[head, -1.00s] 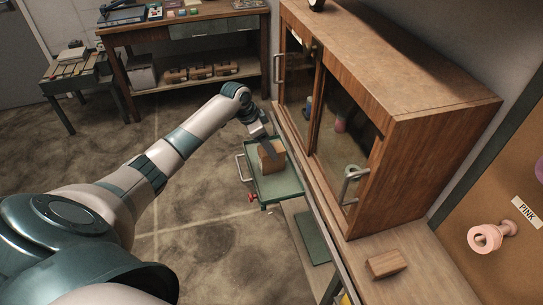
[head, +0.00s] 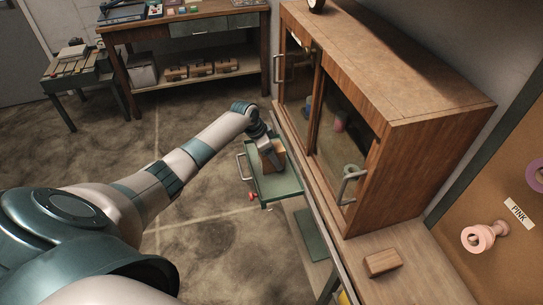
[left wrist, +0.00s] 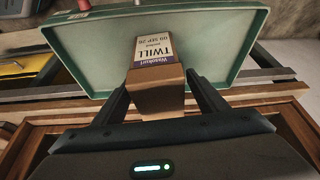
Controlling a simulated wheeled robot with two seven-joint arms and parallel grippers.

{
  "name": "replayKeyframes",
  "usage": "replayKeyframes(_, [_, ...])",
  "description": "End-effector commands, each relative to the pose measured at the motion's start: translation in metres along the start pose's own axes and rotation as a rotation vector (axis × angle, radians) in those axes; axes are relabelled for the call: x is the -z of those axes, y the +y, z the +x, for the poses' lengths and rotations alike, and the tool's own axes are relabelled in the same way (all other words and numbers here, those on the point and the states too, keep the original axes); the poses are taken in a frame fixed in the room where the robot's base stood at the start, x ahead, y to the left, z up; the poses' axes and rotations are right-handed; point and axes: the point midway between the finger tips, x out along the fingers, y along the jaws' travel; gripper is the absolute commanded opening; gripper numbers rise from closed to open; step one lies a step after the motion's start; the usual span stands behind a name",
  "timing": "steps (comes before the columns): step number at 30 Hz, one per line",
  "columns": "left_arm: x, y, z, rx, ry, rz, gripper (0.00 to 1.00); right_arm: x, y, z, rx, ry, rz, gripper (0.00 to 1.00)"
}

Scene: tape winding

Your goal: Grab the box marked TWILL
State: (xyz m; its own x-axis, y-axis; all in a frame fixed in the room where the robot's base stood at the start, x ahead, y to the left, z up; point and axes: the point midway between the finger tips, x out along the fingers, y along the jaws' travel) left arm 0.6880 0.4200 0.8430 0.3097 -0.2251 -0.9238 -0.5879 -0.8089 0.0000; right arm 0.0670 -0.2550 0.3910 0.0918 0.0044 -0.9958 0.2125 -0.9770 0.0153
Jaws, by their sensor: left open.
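The box marked TWILL (left wrist: 153,62) is a small brown box with a white and purple label, seen in the left wrist view. It stands in a green tray (left wrist: 95,55). In the head view the box (head: 279,157) is partly hidden by my gripper, and the tray (head: 283,189) sticks out below the cabinet. My left gripper (left wrist: 158,92) is open, with one finger on each side of the box. I cannot tell whether the fingers touch it. In the head view my left gripper (head: 271,152) is at the box. My right gripper is not in view.
A wooden cabinet (head: 430,105) with glass doors stands on the bench right of the tray. A wooden block (head: 382,263) lies on the bench in front. A pink spool (head: 480,238) hangs on a board at right. Open floor lies left of the tray.

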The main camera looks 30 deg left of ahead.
Motion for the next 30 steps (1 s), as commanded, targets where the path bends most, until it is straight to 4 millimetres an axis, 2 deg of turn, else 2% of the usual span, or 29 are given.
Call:
replayKeyframes(1, [0.0, 0.003, 0.004, -0.003, -0.002, -0.002, 0.66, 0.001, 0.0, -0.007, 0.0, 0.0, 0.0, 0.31])
replayKeyframes(9, [0.0, 0.001, 0.024, 0.0, 0.001, -0.001, 0.66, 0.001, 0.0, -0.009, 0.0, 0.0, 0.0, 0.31])
replayKeyframes(23, [-0.001, 0.001, 0.025, 0.0, 0.0, 0.0, 0.66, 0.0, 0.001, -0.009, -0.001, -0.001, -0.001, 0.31])
replayKeyframes(24, [-0.001, 0.001, 0.025, 0.0, 0.0, 0.0, 0.64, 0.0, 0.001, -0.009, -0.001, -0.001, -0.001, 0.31])
replayKeyframes(30, [-0.001, 0.001, 0.025, 0.0, 0.0, 0.0, 0.18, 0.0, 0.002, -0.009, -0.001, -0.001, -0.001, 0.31])
